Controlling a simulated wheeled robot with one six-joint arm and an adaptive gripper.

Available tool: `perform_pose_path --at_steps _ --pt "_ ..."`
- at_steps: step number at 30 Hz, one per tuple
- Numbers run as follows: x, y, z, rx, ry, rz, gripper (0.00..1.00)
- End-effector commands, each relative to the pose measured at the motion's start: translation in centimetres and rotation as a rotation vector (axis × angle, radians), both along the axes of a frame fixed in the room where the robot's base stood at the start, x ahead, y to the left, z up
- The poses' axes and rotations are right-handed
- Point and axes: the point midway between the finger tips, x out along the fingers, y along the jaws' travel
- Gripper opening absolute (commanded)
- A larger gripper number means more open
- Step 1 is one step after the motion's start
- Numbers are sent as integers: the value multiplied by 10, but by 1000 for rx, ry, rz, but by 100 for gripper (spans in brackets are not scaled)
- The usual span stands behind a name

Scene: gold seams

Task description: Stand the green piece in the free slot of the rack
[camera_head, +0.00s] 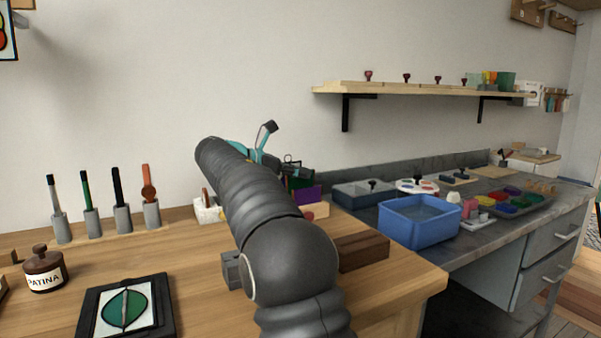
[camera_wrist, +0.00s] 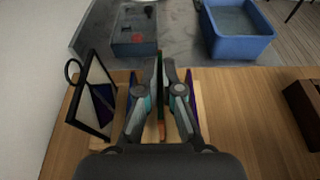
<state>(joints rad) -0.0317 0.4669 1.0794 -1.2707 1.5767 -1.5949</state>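The rack is a light wooden block below my gripper in the wrist view (camera_wrist: 204,103), and its pale end shows in the head view (camera_head: 318,210).
A small framed panel with a ring (camera_wrist: 93,95) stands left of the rack. A brown wooden block (camera_head: 362,250) lies to its right. A blue basin (camera_head: 418,222) and grey box (camera_head: 364,193) stand on the grey counter beyond. Bare table lies between rack and block.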

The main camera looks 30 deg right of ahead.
Motion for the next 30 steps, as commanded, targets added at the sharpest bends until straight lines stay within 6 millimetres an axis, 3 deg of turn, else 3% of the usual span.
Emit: perform_pose_path --at_steps 30 --pt "0 0 -9 0 0 0 0"
